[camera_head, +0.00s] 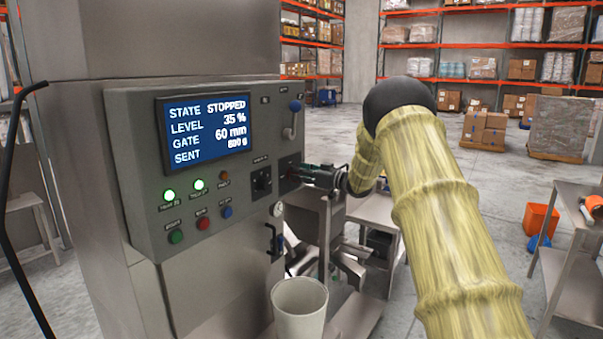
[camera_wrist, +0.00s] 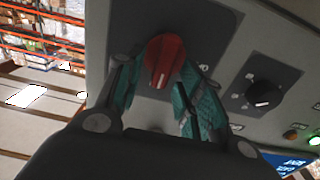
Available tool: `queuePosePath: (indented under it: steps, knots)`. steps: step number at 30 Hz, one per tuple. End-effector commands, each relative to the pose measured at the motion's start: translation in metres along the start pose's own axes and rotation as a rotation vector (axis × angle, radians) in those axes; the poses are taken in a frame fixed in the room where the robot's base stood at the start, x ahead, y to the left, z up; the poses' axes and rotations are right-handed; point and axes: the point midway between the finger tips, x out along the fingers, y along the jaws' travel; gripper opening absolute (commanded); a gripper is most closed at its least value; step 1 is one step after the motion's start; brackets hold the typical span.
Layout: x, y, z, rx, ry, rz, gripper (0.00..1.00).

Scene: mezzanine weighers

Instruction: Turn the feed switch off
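A red rotary switch (camera_wrist: 164,58) on a dark plate of the grey control panel (camera_wrist: 222,45) shows in the wrist view, its pointer slightly tilted. My gripper (camera_wrist: 160,82) has its green fingers spread on either side of this knob, with a narrow gap visible; contact is not clear. A black rotary knob (camera_wrist: 263,93) sits beside it. In the head view my gripper (camera_head: 312,173) reaches the panel's right edge and hides the red switch; the black knob (camera_head: 262,182) is just left. Labels are too small to tell which is the feed switch.
The panel's screen (camera_head: 208,125) reads STOPPED, level 35 %, gate 60 mm. Lit green lamps (camera_head: 169,195) and several push buttons (camera_head: 203,223) sit below it. A blue-knobbed lever (camera_head: 294,118) is above my gripper. A pale bin (camera_head: 299,308) stands below. A metal table (camera_head: 575,235) is right.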

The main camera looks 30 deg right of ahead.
Motion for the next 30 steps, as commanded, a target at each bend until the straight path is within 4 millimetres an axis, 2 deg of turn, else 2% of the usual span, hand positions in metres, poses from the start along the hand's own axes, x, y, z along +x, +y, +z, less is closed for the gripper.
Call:
queuePosePath:
  steps: [3, 9, 20, 30]
  knots:
    - [-0.0001, 0.0000, 0.0001, 0.000, 0.000, 0.000, 0.38]
    - [-0.0002, 0.0000, 0.0001, -0.001, 0.000, 0.000, 0.01]
    - [-0.0002, -0.0001, 0.0010, -0.026, 0.000, 0.001, 0.00]
    - [-0.0002, -0.0027, 0.0051, -0.220, -0.001, 0.001, 0.00]
